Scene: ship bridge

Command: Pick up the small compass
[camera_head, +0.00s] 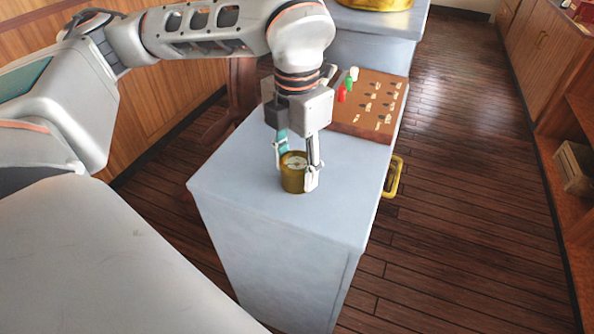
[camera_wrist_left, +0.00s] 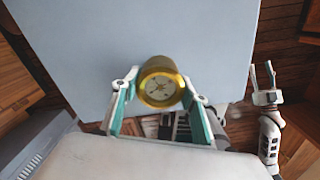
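The small compass (camera_head: 293,181) is a short brass cylinder with a pale dial on its upper face. It stands upright at the pale blue-grey cabinet top (camera_head: 235,180); I see no clear gap beneath it. My left gripper (camera_head: 297,168) points down with one finger on each side of the compass, pads close against its sides, and looks shut on it. In the left wrist view the compass (camera_wrist_left: 161,86) sits between the teal pads of the left gripper (camera_wrist_left: 161,82). My right gripper (camera_wrist_left: 264,80) shows there off to the right, its fingers apart and nothing between them.
A brown panel (camera_head: 375,80) with several small metal fittings and red and green knobs lies behind the compass. A yellow handle (camera_head: 394,177) sticks out from the cabinet's right side. The cabinet top around the compass is bare. Dark plank floor (camera_head: 455,190) is open to the right.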

